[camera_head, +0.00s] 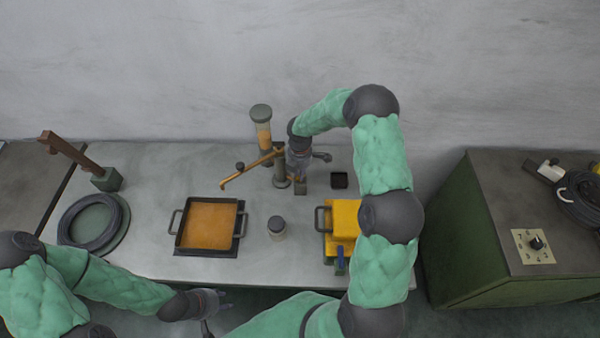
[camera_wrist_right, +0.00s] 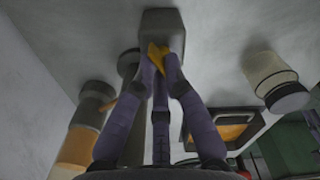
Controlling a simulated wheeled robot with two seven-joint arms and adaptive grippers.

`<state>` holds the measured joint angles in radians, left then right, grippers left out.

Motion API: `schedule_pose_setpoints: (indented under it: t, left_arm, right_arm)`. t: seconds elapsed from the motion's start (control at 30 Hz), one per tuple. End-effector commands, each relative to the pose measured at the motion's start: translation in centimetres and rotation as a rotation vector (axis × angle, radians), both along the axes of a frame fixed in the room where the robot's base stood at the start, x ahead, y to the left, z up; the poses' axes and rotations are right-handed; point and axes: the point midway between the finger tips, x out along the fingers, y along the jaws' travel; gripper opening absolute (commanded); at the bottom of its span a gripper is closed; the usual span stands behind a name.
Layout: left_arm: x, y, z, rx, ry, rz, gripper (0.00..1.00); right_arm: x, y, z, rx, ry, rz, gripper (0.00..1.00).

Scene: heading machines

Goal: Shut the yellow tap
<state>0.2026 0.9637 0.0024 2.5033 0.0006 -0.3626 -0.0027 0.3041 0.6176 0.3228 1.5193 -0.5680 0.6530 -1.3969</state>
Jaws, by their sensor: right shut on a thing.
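The yellow tap (camera_wrist_right: 157,54) shows in the right wrist view as a small yellow piece against a grey block (camera_wrist_right: 162,24). My right gripper (camera_wrist_right: 163,62) is shut on it, with the fingertips at the block. In the head view my right gripper (camera_head: 299,176) points down at the same grey block (camera_head: 300,188), beside an orange spout pipe (camera_head: 248,170), and hides the yellow piece there. My left gripper (camera_head: 217,311) is at the front edge of the table, empty, with its fingers apart.
A square pan (camera_head: 242,222) with orange contents stands at the middle left. A small jar (camera_head: 277,230) stands right of it. A yellow box (camera_head: 346,218) is partly behind my right arm. A clear cylinder (camera_head: 262,132) with orange contents stands at the back. A coiled ring (camera_head: 90,222) lies left.

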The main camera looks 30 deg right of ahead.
Motion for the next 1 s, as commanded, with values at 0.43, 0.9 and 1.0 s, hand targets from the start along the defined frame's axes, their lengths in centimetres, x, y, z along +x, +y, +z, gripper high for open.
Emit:
schedule_pose_setpoints:
  t: [0.43,0.9,1.0]
  left_arm:
    - [0.0,0.0,-1.5,0.0,0.0,0.0,0.4]
    - [0.0,0.0,-3.4,0.0,0.0,0.0,0.4]
    - [0.0,0.0,-3.6,0.0,0.0,0.0,0.4]
  right_arm:
    - [0.0,-0.1,-0.2,0.0,-0.001,-0.179,0.0]
    - [0.0,-0.2,-0.1,-0.001,0.0,-0.469,0.0]
    - [0.0,-0.2,-0.1,0.0,0.0,-0.503,0.0]
